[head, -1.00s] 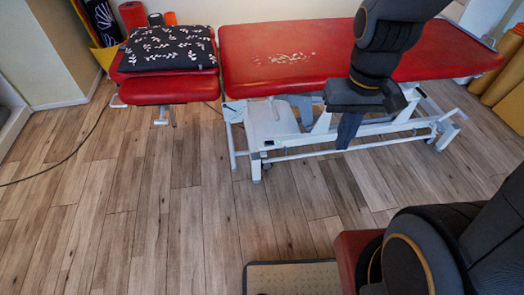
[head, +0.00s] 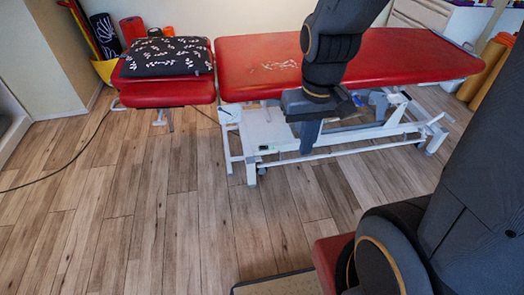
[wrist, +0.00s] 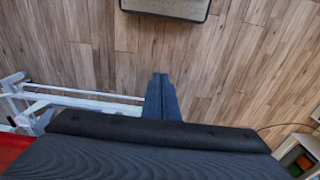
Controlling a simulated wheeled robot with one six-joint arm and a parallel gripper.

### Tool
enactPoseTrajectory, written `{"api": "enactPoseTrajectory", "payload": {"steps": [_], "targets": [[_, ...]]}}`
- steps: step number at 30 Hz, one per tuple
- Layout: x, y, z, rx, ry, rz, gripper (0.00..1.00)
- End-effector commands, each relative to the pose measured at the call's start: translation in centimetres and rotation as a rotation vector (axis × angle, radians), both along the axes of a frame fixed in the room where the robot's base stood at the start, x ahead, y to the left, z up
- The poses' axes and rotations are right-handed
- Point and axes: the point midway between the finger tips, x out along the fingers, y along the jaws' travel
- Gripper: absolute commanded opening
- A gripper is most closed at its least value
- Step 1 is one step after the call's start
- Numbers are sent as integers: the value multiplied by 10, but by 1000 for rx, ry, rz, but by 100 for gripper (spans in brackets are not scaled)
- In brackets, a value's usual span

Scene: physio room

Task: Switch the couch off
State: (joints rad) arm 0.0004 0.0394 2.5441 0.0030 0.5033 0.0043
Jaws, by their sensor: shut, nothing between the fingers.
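The couch (head: 400,62) has a red top and a white metal frame (head: 395,128). It stands across the upper part of the head view. In the wrist view my shut gripper (wrist: 160,78) is over the floor, beside the white frame rail.
A black patterned cushion (head: 168,57) lies on the couch's head section. A dark cable (head: 80,155) runs over the wooden floor at left. A mat (head: 280,284) lies at the bottom. Orange rolls (head: 490,65) stand at right. The floor at left centre is clear.

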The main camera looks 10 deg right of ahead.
Motion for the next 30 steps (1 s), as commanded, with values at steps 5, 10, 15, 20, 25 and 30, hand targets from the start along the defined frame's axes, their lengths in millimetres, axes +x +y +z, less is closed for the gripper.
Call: {"api": "enactPoseTrajectory", "payload": {"steps": [5,10,15,20,25,30], "targets": [[66,-4,-67,-3,-108,-10,0],[141,-6,-133,-4,-250,-20,0],[211,-10,-196,-1,-392,-28,0],[271,-13,-256,4,-524,-36,0],[330,-16,-318,15,-666,-44,0],[381,-18,-380,28,-805,-50,0]]}}
